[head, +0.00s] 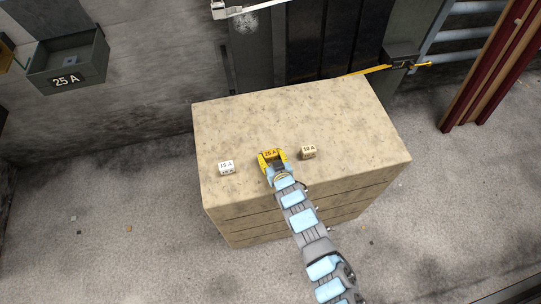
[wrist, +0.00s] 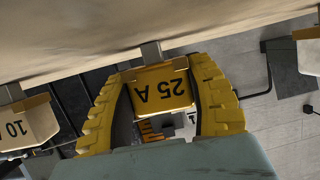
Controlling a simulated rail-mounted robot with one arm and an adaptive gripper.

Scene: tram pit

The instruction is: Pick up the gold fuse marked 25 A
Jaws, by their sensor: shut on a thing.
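The gold fuse marked 25 A (head: 270,154) is near the front middle of the stone-like block top. In the wrist view the fuse (wrist: 164,90) appears upside down, its label readable and a metal prong pointing to the block surface. My gripper (head: 271,160) has its yellow fingers on both sides of the fuse and is shut on it. The gripper's fingers also frame the fuse in the wrist view (wrist: 165,73). I cannot tell whether the fuse still touches the block.
The block top (head: 290,110) is mostly clear. A white fuse (head: 226,168) stands left of my gripper, and a pale 10 A fuse (head: 308,152) stands close on its right. A grey bin marked 25 A (head: 66,62) is on the wall at upper left.

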